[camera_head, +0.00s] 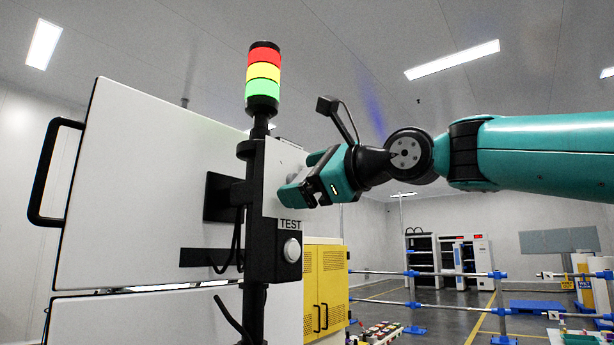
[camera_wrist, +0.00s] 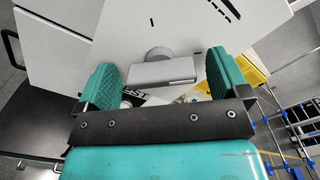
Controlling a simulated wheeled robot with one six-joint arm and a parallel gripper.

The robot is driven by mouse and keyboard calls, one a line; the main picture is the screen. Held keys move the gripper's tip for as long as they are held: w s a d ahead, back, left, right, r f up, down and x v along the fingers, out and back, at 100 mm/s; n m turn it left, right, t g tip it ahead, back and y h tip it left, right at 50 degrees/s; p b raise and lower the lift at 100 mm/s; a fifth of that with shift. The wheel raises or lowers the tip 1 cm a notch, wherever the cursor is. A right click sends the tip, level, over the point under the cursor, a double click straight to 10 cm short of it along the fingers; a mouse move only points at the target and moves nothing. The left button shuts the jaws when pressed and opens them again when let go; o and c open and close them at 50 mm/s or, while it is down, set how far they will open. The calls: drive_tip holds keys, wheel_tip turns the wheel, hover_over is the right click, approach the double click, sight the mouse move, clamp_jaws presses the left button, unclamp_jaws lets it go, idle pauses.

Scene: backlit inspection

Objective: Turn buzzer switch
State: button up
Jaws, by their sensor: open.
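A light grey switch knob (camera_wrist: 162,70), with a round base and a flat bar-shaped handle, sits on the white panel in the wrist view. I take it to be the buzzer switch. My gripper (camera_head: 302,178) is open, and in the wrist view its teal fingers stand one on each side of the knob with gaps. I cannot tell the depth between fingertips and handle. In the head view the gripper mostly hides the knob. Below it are a TEST label (camera_head: 290,224) and a round white button (camera_head: 292,250) on a black box.
A signal tower (camera_head: 263,72) glows red, yellow and green on a black post just left of my gripper. A large white cabinet panel (camera_head: 140,170) with a black handle stands at left. A yellow cabinet (camera_head: 324,280) stands behind, and blue-jointed rails (camera_head: 430,273) cross the right.

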drive_tip(key=c, duration=0.9)
drive_tip(key=shift+c, duration=0.2)
drive_tip(key=shift+n, duration=0.4)
drive_tip(key=n, duration=0.3)
drive_tip(key=shift+n, duration=0.3)
drive_tip(key=n+b, duration=0.1)
drive_tip(key=n, duration=0.3)
drive_tip(key=shift+f+n, duration=0.15)
drive_tip(key=shift+n, duration=0.15)
drive_tip(key=n, duration=0.4)
drive_tip(key=shift+n+b, duration=0.3)
drive_tip(key=shift+b, duration=0.1)
drive_tip(key=n+b, duration=0.1)
drive_tip(key=n, duration=0.3)
drive_tip(key=shift+n, duration=0.3)
